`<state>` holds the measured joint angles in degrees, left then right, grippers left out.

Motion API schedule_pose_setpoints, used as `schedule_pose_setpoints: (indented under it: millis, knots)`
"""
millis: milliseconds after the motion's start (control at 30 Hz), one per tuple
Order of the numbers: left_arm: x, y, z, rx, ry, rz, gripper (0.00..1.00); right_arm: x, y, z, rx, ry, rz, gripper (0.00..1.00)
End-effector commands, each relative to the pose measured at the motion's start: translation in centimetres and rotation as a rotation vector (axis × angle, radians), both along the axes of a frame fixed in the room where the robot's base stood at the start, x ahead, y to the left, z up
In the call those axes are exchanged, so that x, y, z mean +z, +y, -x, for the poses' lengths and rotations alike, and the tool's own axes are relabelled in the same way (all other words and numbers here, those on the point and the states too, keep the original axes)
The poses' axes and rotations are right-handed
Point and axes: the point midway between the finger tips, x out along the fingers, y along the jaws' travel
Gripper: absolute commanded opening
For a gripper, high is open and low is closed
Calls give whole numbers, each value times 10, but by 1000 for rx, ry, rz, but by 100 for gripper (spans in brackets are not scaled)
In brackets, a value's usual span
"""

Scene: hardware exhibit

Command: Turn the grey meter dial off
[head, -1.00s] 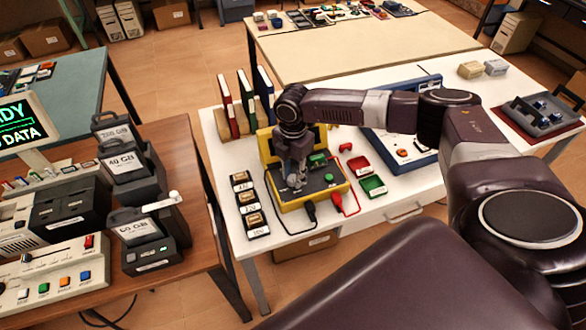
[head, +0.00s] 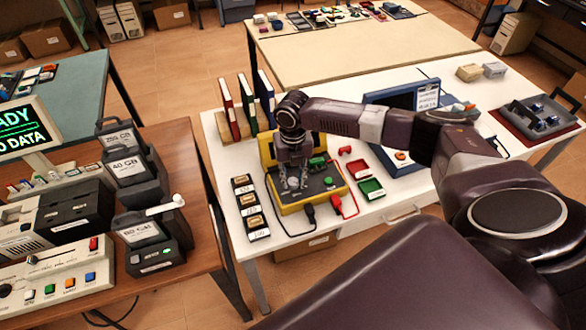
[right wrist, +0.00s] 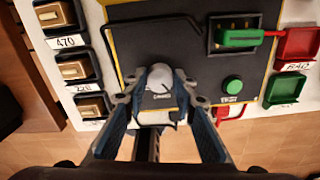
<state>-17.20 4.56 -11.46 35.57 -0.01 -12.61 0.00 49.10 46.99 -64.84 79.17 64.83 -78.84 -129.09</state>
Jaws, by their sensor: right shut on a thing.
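The yellow meter box (head: 300,205) with a dark top panel stands on the white table. Its grey dial (right wrist: 160,88) sits on the panel, between the fingers of my right gripper (right wrist: 160,80) in the right wrist view. The fingers hold the dial from its left and right sides, and part of the dial is hidden. In the head view my right gripper (head: 293,182) points down onto the front left of the panel. The dial's pointer and setting cannot be read. My left gripper is not in view.
Labelled resistor blocks (head: 248,205) lie left, and red and green trays (head: 371,189) right.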

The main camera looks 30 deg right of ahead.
Motion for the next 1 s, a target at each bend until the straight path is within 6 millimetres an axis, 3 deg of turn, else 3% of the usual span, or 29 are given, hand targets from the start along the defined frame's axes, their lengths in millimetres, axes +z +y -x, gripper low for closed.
schedule_pose_setpoints:
  millis: [333,900,933,1000]
  knots:
    - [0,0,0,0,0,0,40,1,0,-1,143,-2,1,1]
    - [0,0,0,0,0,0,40,1,0,-1,171,-3,1,1]
    - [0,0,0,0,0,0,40,1,0,-1,170,-3,1,28]
    - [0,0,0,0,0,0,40,1,0,-1,170,-3,1,36]
